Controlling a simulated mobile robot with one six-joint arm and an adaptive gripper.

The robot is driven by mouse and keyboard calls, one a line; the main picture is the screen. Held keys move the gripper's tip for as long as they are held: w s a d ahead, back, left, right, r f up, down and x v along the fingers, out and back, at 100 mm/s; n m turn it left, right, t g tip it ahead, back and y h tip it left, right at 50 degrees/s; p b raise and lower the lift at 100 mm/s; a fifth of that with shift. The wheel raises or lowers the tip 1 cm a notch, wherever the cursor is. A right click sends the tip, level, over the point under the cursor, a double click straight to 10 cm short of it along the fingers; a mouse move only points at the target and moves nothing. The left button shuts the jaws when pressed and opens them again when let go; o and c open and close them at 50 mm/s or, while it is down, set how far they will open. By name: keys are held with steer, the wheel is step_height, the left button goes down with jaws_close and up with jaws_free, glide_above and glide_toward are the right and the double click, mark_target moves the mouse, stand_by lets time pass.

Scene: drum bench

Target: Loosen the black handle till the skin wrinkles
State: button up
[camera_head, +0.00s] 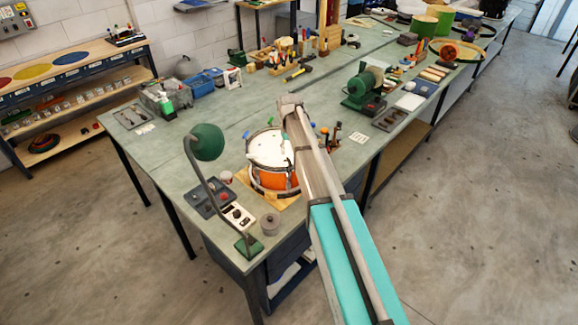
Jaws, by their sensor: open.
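A drum (273,181) with an orange shell, dark hoops and a pale round skin stands on a wooden board (290,203) on the green bench. A small blue piece (245,134) shows at its far left rim, and a small green piece shows near its far edge. I cannot make out a black handle on the drum; its right side is partly hidden by my arm. The skin is too small in view to tell whether it is smooth or wrinkled. My arm reaches up from the lower right past the drum's right side. My gripper cannot be made out.
A green lamp (207,142) arches over the bench left of the drum. A control box (237,216) and a round tin (270,224) stand in front. Small tools (328,135) stand right of my arm, and a green grinder (363,88) is farther back.

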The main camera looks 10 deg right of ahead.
mark_target(289, 160)
steer(key=shift+f+b, duration=2.75)
steer(key=shift+f, duration=0.35)
jaws_close()
